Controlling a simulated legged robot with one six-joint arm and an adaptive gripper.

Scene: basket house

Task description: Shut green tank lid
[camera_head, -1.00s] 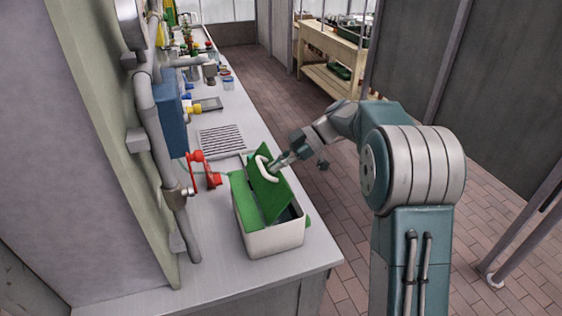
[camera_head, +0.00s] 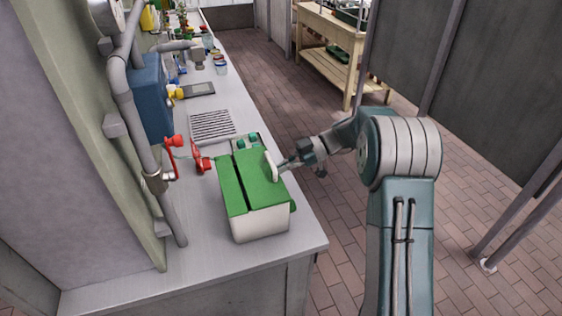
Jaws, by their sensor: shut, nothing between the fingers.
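The white tank (camera_head: 262,226) with a green top stands at the near end of the grey counter. Its green lid (camera_head: 262,183) lies flat or nearly flat over the tank; I cannot tell whether it is fully seated. A white handle (camera_head: 272,166) stands at the lid's right side. My gripper (camera_head: 284,167) is shut and empty. Its tip is at the right side of the handle, touching it or very close.
Red valve handles (camera_head: 200,158) and a grey pipe stand left of the tank. A drain grate (camera_head: 212,125) lies behind it. Jars and bottles stand farther along the counter (camera_head: 105,272). The floor to the right is open.

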